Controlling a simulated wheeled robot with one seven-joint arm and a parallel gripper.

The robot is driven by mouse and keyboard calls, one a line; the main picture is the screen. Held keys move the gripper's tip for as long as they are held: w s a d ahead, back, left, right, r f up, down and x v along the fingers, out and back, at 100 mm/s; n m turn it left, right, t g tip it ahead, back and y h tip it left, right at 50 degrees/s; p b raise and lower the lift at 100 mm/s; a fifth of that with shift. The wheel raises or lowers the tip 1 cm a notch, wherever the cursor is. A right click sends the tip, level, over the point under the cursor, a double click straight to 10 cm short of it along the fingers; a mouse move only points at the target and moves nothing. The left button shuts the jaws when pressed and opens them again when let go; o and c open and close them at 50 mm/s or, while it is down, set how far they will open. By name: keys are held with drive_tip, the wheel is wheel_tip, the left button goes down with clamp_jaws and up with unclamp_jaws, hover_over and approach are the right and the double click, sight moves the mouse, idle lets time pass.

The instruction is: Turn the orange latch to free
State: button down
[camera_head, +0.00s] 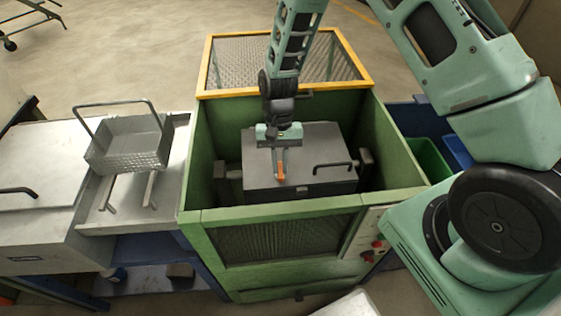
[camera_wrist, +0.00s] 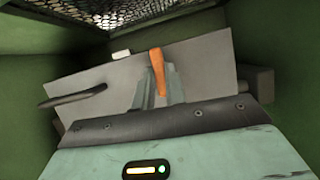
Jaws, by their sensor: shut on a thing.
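The orange latch (camera_head: 280,172) is on top of a grey metal box (camera_head: 306,148) inside the green housing. In the wrist view the latch (camera_wrist: 158,70) stands roughly upright in the picture, tilted slightly, between my gripper's fingers. My gripper (camera_head: 278,160) reaches down from above and is shut on the latch; it also shows in the wrist view (camera_wrist: 157,92). The fingers hide part of the latch's lower end. A black handle (camera_head: 331,167) is on the box to the right of the latch; in the wrist view the handle (camera_wrist: 72,98) is at the left.
Green walls (camera_head: 207,155) surround the box closely, and a yellow-framed mesh guard (camera_head: 232,65) stands at the back. A wire-handled metal basket (camera_head: 127,143) sits on a grey bench at the left. Red buttons (camera_head: 377,245) are on the housing's front right.

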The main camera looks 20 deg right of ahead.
drive_tip(key=shift+n, duration=0.4)
drive_tip(key=c, duration=1.4)
unclamp_jaws()
drive_tip(key=shift+c, duration=0.2)
drive_tip(key=b+v, duration=0.2)
drive_tip(key=v, duration=1.5)
drive_tip(key=shift+w+a+r+b, duration=0.15)
drive_tip(key=shift+a+r+b, duration=0.05)
drive_tip(key=shift+b, duration=0.15)
